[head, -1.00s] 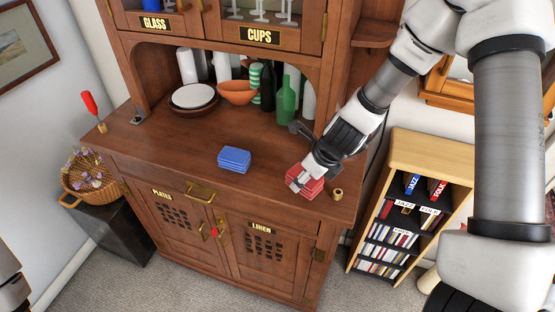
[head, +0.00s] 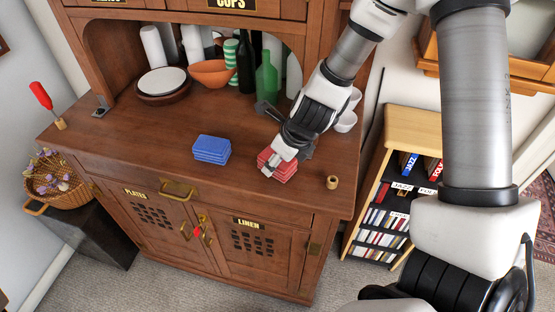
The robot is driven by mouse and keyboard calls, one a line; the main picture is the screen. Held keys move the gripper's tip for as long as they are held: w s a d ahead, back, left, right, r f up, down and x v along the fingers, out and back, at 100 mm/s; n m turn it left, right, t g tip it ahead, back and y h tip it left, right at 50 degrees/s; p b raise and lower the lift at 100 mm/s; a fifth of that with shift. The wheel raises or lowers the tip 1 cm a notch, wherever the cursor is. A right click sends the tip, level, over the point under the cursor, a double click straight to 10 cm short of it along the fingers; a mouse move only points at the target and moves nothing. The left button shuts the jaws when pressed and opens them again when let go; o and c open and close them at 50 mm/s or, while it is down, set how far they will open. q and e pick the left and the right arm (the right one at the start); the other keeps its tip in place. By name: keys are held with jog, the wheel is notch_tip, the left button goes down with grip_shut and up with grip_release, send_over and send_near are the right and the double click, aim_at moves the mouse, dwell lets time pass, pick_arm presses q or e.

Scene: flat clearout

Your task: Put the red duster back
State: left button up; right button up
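A stack of folded red cloths (head: 284,172), which may be the duster, lies on the wooden sideboard top near its front edge. My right gripper (head: 277,164) reaches down onto it, its fingertips at the near left side of the stack. The gripper hides part of the stack, and I cannot tell whether the fingers are closed on it. A red upright thing with a wooden foot (head: 41,96) stands at the far left end of the sideboard. My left gripper is not in view.
A stack of folded blue cloths (head: 211,149) lies left of the red one. A small brass-coloured ring (head: 332,183) sits to the right. An orange bowl (head: 212,73), a white plate (head: 162,80) and a green bottle (head: 266,78) stand behind. The front middle of the top is clear.

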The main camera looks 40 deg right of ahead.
jog(key=o, duration=1)
jog(key=shift+f, duration=0.15)
jog(key=shift+o, duration=1.2)
jog(key=shift+w+d, duration=0.15)
jog(key=shift+r+p, duration=0.3)
jog(key=shift+p, duration=0.1)
jog(key=p+v, duration=0.9)
jog(key=v, duration=0.3)
